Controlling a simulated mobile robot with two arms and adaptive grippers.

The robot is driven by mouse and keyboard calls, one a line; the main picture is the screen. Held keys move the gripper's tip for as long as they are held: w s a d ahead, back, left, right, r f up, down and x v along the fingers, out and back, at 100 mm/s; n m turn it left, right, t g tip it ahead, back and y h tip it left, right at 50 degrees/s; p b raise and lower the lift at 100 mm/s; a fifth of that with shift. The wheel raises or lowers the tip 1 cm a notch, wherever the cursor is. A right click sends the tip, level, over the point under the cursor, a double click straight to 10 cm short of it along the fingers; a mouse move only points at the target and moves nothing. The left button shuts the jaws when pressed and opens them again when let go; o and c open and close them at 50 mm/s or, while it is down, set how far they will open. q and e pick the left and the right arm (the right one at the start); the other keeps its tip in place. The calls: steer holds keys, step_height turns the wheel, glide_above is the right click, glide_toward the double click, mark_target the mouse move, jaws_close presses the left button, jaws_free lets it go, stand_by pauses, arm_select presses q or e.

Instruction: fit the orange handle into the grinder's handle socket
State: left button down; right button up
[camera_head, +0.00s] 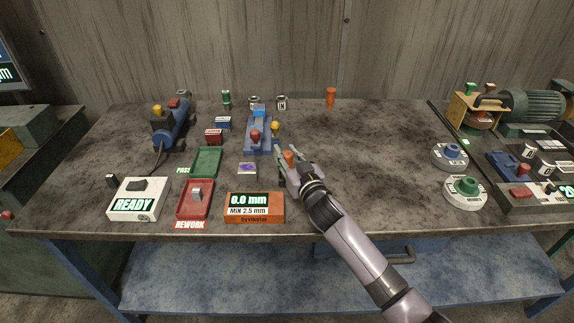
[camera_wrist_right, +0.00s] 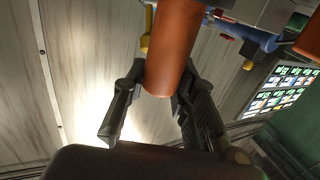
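My right gripper (camera_head: 290,154) is over the front middle of the table. Its fingers are closed around an orange handle (camera_head: 289,157), which sits between the tips. In the right wrist view the handle (camera_wrist_right: 172,45) fills the gap between the fingers (camera_wrist_right: 158,85), its rounded end towards the palm. A blue corded tool that looks like the grinder (camera_head: 171,128) lies at the back left, well away from the gripper. Its handle socket cannot be made out. My left gripper is not in view.
A blue fixture (camera_head: 257,145) with red and yellow knobs stands just beyond the gripper. An orange-red piece (camera_head: 331,97) stands at the back edge. Left front holds a READY box (camera_head: 152,208), a red tray (camera_head: 183,213) and a gauge (camera_head: 255,218).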

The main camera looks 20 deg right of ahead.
jaws_close()
steer(key=shift+r, duration=0.1)
